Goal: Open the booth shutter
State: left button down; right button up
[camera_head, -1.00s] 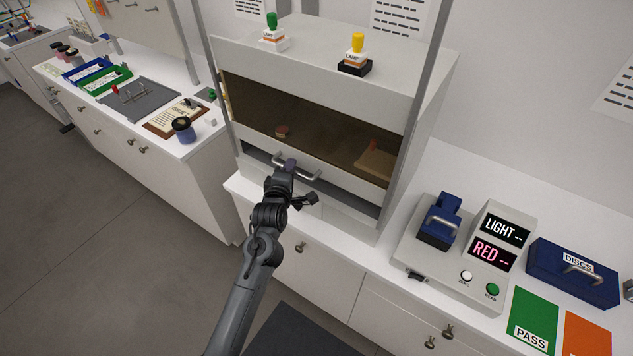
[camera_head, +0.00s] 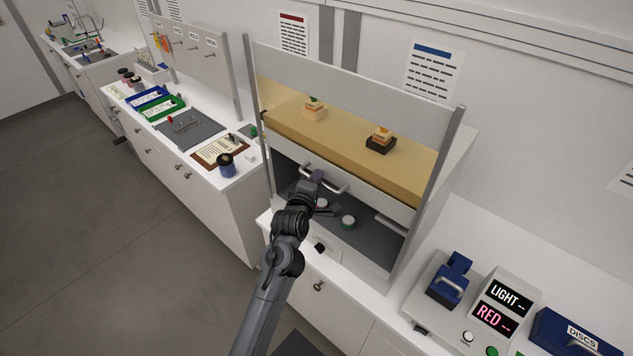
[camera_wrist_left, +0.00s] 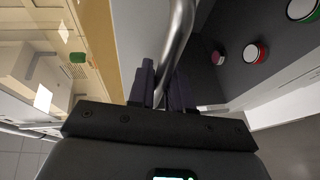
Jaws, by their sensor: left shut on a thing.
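The booth shutter is a tinted pane in a pale frame (camera_head: 350,82), standing raised between two upright rails. The booth below it is open, and its dark floor shows. My left gripper (camera_head: 317,177) is shut on the shutter's metal bar handle (camera_head: 345,188) at the shutter's lower edge. In the left wrist view the handle (camera_wrist_left: 181,35) passes between the fingers of my left gripper (camera_wrist_left: 160,85). My right gripper is not in view.
Inside the booth, small round items, one a white-sided disc (camera_head: 348,222), sit on the floor. A blue clamp device (camera_head: 452,280) and displays stand at right; a cluttered counter lies left.

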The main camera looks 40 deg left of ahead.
pick_arm(q)
jog(key=shift+r, duration=0.2)
jog(key=c, duration=1.4)
grip_release()
jog(key=shift+f, duration=0.1)
jog(key=shift+f, duration=0.1)
